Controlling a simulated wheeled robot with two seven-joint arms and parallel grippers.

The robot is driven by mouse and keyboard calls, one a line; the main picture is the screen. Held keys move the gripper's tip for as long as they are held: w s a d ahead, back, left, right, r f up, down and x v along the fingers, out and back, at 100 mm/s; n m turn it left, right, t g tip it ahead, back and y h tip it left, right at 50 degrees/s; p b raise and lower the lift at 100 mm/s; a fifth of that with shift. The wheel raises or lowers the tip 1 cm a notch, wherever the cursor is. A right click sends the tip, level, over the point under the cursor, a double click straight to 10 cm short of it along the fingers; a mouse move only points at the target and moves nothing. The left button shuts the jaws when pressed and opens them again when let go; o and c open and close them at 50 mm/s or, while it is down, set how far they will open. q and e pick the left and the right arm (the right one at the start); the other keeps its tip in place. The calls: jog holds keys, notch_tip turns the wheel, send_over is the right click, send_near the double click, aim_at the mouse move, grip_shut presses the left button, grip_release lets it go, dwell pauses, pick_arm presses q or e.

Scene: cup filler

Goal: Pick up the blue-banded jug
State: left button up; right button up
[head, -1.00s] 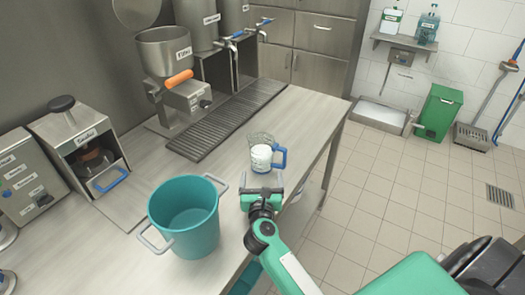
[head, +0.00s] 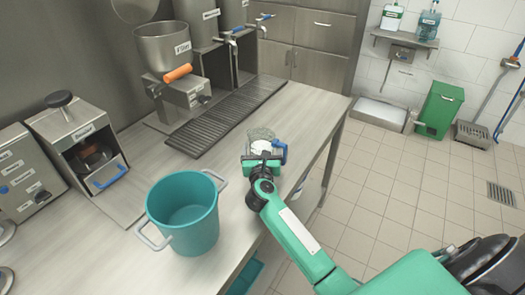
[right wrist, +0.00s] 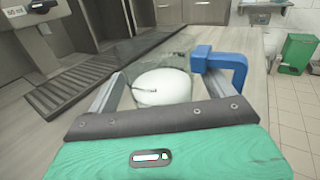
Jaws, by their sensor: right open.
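The jug (head: 262,136) stands on the steel counter near its right edge. It has clear walls, something white in its lower part and a blue handle (right wrist: 226,66) on its right side. Its blue band is not clear to see. My right gripper (head: 263,158) is at the near side of the jug and hides much of it in the head view. In the right wrist view its jaws are open, with one finger to the left of the white part and the other to the right, by the handle. Contact cannot be told. My left gripper is not in view.
A teal bucket (head: 185,210) with grey handles stands on the counter, left of my right arm. A drip grate (head: 225,118) and a filler with an orange handle (head: 178,73) are behind. The counter (head: 310,115) is clear to the jug's upper right.

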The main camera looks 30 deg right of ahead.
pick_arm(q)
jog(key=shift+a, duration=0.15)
pick_arm(e)
jog(key=shift+c, duration=0.3)
jog(key=c, duration=0.7)
jog(key=shift+c, duration=1.3)
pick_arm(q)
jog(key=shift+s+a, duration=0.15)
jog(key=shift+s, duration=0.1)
pick_arm(e)
jog(key=shift+r, duration=0.1)
pick_arm(q)
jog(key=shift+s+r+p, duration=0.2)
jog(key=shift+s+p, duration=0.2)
jog(key=shift+p, duration=0.05)
pick_arm(e)
notch_tip(320, 180, up, 20)
